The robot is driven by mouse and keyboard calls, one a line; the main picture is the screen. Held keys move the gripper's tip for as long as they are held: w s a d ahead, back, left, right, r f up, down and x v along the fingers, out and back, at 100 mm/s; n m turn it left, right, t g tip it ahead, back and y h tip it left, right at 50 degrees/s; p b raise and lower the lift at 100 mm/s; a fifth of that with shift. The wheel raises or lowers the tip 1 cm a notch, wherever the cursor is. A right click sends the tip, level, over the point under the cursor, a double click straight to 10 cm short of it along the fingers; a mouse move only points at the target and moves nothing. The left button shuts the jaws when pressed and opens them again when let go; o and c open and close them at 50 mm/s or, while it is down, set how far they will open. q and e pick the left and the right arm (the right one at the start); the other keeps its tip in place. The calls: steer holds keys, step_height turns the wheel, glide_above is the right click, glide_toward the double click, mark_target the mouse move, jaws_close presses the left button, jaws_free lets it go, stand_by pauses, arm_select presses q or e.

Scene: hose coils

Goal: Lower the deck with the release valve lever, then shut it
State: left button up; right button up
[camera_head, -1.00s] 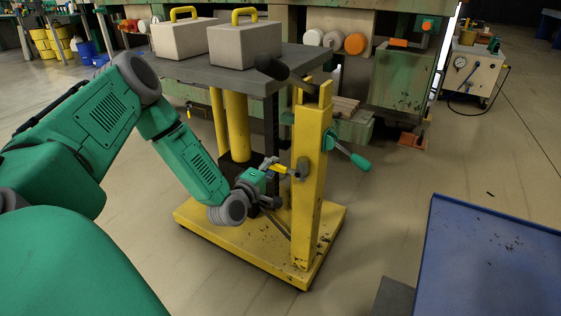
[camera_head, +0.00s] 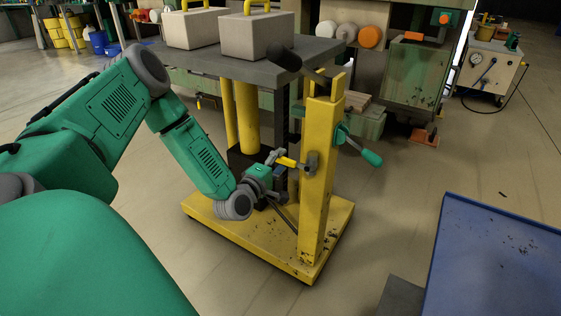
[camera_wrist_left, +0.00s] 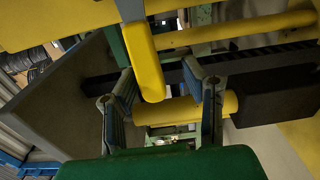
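The lift table has a grey deck (camera_head: 205,66), held raised above a yellow base (camera_head: 245,240). A short yellow lever (camera_head: 287,162), seemingly the release valve lever, sticks out left from the yellow post (camera_head: 319,180). My left gripper (camera_head: 277,172) is at this lever, left of the post. In the left wrist view the yellow lever (camera_wrist_left: 145,62) reaches down between the spread fingers; a gap shows on its right, and I cannot tell if the left finger touches. My right gripper is not in view.
Two beige boxes (camera_head: 258,37) with yellow handles stand on the deck. A green-handled crank (camera_head: 371,157) juts from the post's right side. A blue tray-like surface (camera_head: 500,260) is at lower right.

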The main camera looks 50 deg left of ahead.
arm_select(q)
steer(key=shift+d, duration=0.1)
steer(key=shift+s+d, duration=0.1)
steer(key=shift+s, duration=0.15)
steer(key=v, duration=1.1)
steer(key=shift+s, duration=0.2)
steer(key=shift+f, duration=0.1)
steer(key=shift+s+f, duration=0.1)
